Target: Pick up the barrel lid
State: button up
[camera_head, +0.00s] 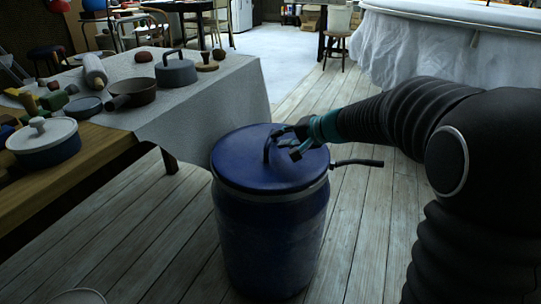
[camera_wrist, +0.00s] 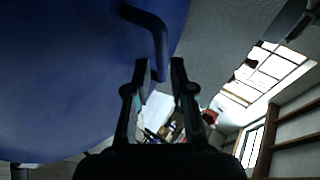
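The blue barrel (camera_head: 268,245) stands on the plank floor with its round blue lid (camera_head: 240,165) on top. A dark arched handle (camera_head: 267,150) rises from the lid. My gripper (camera_head: 287,143) is over the lid, just right of the handle, coming in from the right. In the wrist view the two fingers of my gripper (camera_wrist: 160,68) are apart. The bent handle (camera_wrist: 152,24) reaches down to the gap between the fingertips, and the blue lid (camera_wrist: 70,80) fills the left side. I cannot tell whether a finger touches the handle.
A dark bar (camera_head: 357,162) sticks out right of the barrel. A cloth-covered table (camera_head: 225,100) with pots stands close on the left, holding a lidded pot (camera_head: 45,145) and a pan (camera_head: 133,92). A draped white table (camera_head: 420,50) stands behind.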

aim_at(270, 138)
jog(key=shift+x, duration=2.65)
jog(key=shift+r, duration=0.15)
jog(key=shift+c, duration=0.3)
grip_shut()
